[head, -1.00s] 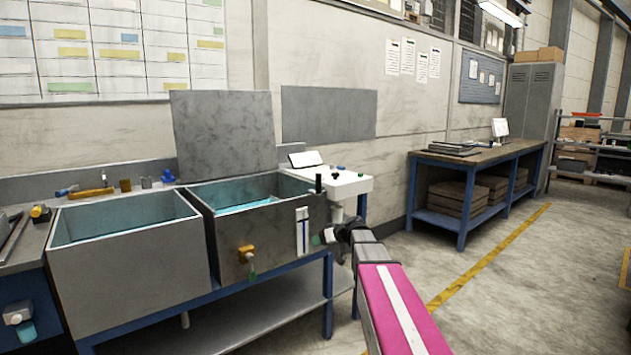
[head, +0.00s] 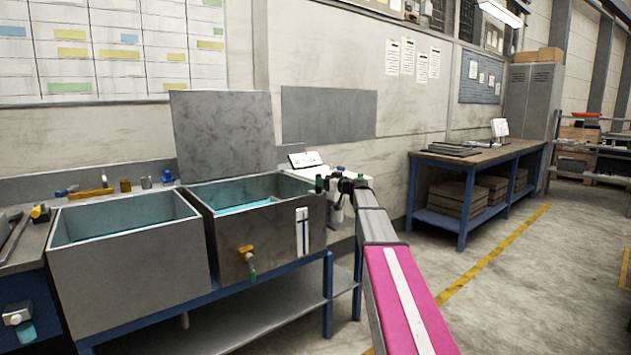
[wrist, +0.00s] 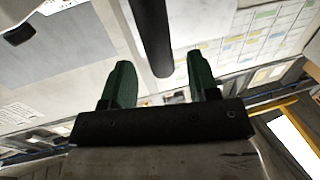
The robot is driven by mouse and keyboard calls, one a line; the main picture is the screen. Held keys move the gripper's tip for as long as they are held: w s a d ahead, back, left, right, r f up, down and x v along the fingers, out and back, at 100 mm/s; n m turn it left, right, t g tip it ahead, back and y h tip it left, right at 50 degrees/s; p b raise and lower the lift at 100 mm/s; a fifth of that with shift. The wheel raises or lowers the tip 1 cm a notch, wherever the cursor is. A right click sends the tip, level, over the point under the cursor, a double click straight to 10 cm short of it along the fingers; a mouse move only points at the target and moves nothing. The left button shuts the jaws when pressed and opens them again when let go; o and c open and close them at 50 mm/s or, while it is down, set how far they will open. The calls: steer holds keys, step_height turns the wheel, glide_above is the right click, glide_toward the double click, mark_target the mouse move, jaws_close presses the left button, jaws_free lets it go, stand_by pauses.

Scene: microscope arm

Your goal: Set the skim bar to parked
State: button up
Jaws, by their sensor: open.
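A dark upright post (head: 318,184), which I take to be the skim bar's handle, stands at the right rim of the right-hand tank (head: 265,245). My gripper (head: 328,184) is at that rim, at about the height of the post, and overlaps it in the head view. In the wrist view, my gripper (wrist: 158,62) shows two green fingers spread wide apart. A black rod (wrist: 152,30) comes down from the top edge of that view and ends between them, apart from both. The rest of the skim bar and any parked mark cannot be made out.
A left-hand tank (head: 130,255) stands beside the right-hand one. A blue workbench (head: 470,160) stands farther right, with open floor in front.

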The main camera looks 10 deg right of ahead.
steer(key=x, duration=0.5)
steer(key=shift+w, duration=0.1)
jaws_close()
steer(key=s+a, duration=0.7)
steer(key=a, duration=0.5)
steer(key=s+a, duration=0.7)
steer(key=a, duration=0.6)
steer(key=s+a, duration=0.8)
steer(key=a, duration=0.4)
steer(key=shift+a, duration=0.4)
steer(key=shift+f, duration=0.1)
jaws_free()
steer(key=shift+a, duration=0.15)
